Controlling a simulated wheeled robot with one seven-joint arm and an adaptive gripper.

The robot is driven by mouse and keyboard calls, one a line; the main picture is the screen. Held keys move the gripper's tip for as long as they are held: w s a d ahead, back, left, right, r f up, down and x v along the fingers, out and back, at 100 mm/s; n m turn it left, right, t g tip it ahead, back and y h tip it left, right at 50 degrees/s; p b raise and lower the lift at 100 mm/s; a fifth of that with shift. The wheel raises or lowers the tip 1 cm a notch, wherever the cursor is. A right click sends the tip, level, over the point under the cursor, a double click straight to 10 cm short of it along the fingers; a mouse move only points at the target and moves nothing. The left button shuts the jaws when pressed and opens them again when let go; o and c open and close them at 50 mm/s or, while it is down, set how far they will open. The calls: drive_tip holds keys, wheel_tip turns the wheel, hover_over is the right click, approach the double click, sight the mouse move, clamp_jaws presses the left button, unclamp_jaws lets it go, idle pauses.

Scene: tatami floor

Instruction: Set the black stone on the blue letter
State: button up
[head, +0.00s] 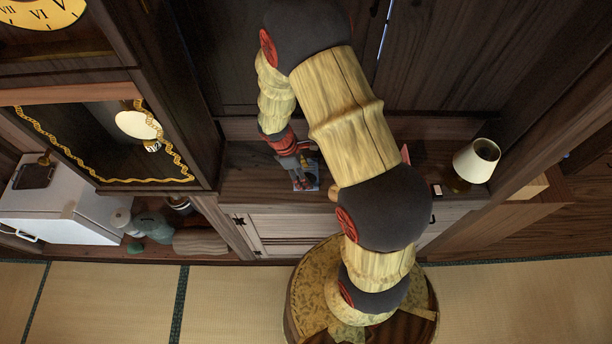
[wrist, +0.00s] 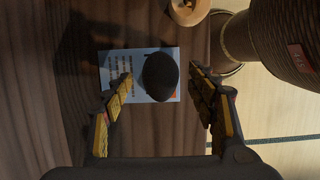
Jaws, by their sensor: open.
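The black stone (wrist: 160,77) is a dark rounded lump in the wrist view. It shows over the right part of the pale blue letter (wrist: 113,66), which has lines of writing and lies flat on dark wood. The stone appears to rest on the letter. My gripper (wrist: 161,74) is open, with one finger on each side of the stone and a visible gap at both sides. In the head view my gripper (head: 292,166) is low over the wooden shelf, at the letter (head: 305,183); the stone is not clear there.
A lamp (head: 477,160) and a small dark-and-white item (head: 437,190) stand right on the shelf (head: 245,180). In the wrist view a round wooden object (wrist: 188,12) is beyond the letter. The wood left of the letter is clear.

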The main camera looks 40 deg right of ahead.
drive_tip(key=s+a+r+m+t+y, duration=0.1)
drive_tip(key=a+r+m+t, duration=0.15)
drive_tip(key=r, duration=1.15)
drive_tip(key=s+a+r+m+t, duration=0.1)
drive_tip(key=a+r+m, duration=0.25)
drive_tip(key=r, duration=0.95)
drive_tip(key=s+a+r+m+t+y, duration=0.1)
drive_tip(key=s+a+r+m+t, duration=0.3)
drive_tip(key=s+r, duration=0.6)
wheel_tip(320, 180, up, 2)
drive_tip(key=shift+s+a+r+m+y, duration=0.2)
drive_tip(key=shift+s+a+m+y, duration=0.2)
drive_tip(key=shift+a+m, duration=0.3)
drive_tip(key=shift+w+f, duration=0.1)
wheel_tip(320, 180, down, 19)
drive_tip(key=b, duration=1.9)
drive_tip(key=shift+c, duration=0.2)
